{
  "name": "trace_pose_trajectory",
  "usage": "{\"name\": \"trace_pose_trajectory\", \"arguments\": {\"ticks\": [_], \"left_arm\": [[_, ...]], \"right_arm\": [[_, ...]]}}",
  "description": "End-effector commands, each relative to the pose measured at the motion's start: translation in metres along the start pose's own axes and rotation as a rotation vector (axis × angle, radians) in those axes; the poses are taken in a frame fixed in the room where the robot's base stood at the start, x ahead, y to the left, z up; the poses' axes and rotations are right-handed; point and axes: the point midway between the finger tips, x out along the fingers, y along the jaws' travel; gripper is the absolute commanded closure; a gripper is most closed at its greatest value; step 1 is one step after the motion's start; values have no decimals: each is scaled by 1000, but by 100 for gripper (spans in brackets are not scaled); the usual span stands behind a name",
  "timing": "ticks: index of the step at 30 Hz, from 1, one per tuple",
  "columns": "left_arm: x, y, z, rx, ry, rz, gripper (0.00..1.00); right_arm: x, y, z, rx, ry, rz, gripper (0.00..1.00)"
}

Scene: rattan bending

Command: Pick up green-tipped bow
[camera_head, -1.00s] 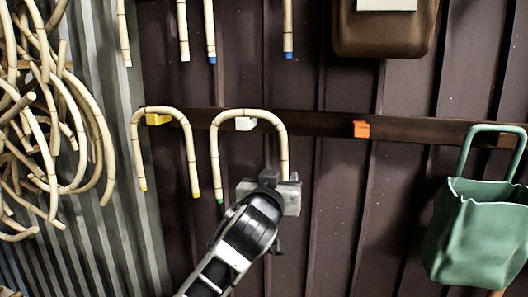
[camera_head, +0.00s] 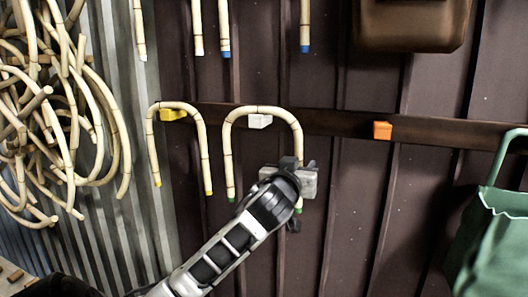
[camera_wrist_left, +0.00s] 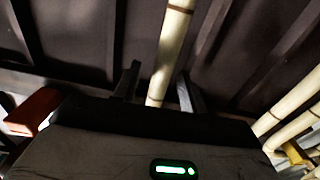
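The green-tipped bow (camera_head: 262,108) is a pale rattan arch hanging over the white peg (camera_head: 260,122) on the dark wall rail. Its left leg ends in a green tip (camera_head: 231,198). A second green tip (camera_head: 298,209) shows just below my left gripper (camera_head: 292,180), which covers the lower part of the right leg. In the left wrist view the rattan leg (camera_wrist_left: 172,45) stands between my two gripper fingers (camera_wrist_left: 158,90). The fingers are apart, with a gap visible beside the leg on the left. My right gripper is out of view.
A yellow-tipped bow (camera_head: 178,105) hangs on the yellow peg (camera_head: 174,114) just left. An orange peg (camera_head: 382,131) on the rail is empty. A green bag (camera_head: 495,240) hangs at the right, a brown container (camera_head: 410,25) above. Loose rattan (camera_head: 75,110) fills the left.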

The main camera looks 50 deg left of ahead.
Motion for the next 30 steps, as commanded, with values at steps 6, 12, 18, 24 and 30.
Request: {"name": "trace_pose_trajectory", "arguments": {"ticks": [6,12,18,24,30], "left_arm": [[0,0,0,0,-1,0,100],[0,0,0,0,0,0,100],[0,1,-6,-3,3,0,100],[-3,3,-38,-5,8,2,100],[-42,17,-84,-6,11,4,100]], "right_arm": [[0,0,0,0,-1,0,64],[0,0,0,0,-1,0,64],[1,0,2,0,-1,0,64],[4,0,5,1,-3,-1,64],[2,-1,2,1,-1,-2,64]]}}
